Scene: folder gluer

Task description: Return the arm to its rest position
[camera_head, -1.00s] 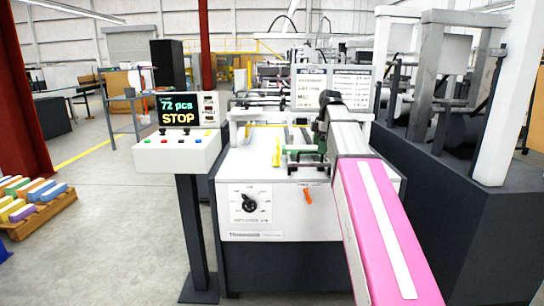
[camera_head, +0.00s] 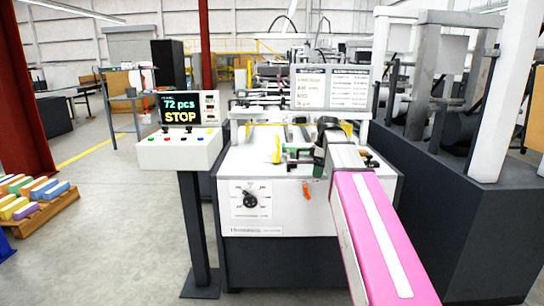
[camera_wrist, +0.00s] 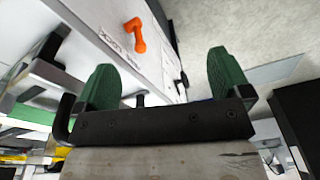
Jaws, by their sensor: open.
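My arm, with a pink link, reaches from the bottom right of the head view over the front of the white machine (camera_head: 275,215). My gripper (camera_wrist: 165,75) shows in the wrist view with its two green fingers spread wide and nothing between them. In the head view its green fingers (camera_head: 303,160) are above the right part of the machine's white top, partly hidden by the wrist. The machine's front has a black dial (camera_head: 250,200) and an orange lever (camera_head: 307,191); the lever also shows in the wrist view (camera_wrist: 135,35), beyond the fingers and apart from them.
A control stand (camera_head: 178,152) at the left displays "72 pcs STOP". A yellow part (camera_head: 276,150) stands on the machine top close to the gripper. A tall grey machine frame (camera_head: 440,190) is close on the right. Open floor (camera_head: 110,230) lies at the left.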

